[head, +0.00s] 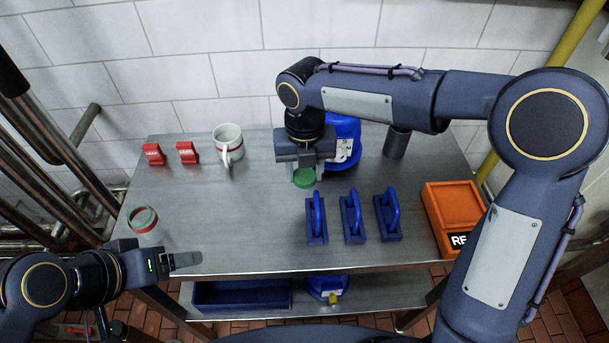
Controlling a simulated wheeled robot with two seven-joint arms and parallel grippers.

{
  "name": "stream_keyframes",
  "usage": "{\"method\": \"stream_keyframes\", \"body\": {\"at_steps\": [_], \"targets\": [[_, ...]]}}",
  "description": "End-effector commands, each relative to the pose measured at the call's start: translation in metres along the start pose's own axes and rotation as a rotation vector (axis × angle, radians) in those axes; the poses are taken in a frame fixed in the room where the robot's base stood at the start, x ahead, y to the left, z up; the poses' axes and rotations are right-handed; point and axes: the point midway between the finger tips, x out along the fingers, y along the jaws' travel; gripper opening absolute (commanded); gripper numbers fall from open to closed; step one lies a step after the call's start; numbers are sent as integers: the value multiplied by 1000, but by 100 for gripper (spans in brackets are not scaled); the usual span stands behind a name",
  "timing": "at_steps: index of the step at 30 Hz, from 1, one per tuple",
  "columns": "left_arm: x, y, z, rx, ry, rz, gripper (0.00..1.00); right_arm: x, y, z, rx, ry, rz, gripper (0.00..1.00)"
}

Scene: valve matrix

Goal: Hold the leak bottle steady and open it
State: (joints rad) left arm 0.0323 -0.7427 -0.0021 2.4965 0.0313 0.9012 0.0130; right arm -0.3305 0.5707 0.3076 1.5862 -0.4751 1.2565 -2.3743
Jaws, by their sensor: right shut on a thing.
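My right gripper (304,172) points down over the back middle of the steel table. It is shut on a green round cap-like thing (304,178); whether a bottle body is under it, I cannot tell. At the table's left front stands a short round white thing with a green rim and a red band (143,222); I cannot tell whether it is the leak bottle. My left gripper (187,261) is low at the front left edge, in front of the white thing and apart from it. Its finger gap does not show clearly.
Two red lettered blocks (153,154) and a white mug (228,148) stand at the back left. A blue container (345,135) is behind my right gripper. Three blue handled blocks (353,218) and an orange box (452,208) are at the right. The table's middle left (220,210) is clear.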

Motion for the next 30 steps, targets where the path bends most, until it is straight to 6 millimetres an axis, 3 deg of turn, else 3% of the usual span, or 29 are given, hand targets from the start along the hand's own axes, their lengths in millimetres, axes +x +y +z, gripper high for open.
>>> {"method": "stream_keyframes", "body": {"at_steps": [3,7,14,21,30], "targets": [[-2,1,-1,0,0,0,75,25,-2,18,1,6,-1,16],[-3,1,-2,0,0,0,75,41,-4,32,2,3,-1,16],[-4,2,-2,0,0,0,75,53,-4,42,1,2,0,16],[-4,2,-2,0,0,0,75,86,-5,45,1,3,-1,16],[-4,2,-2,0,0,0,75,89,-5,45,2,0,1,16]]}}
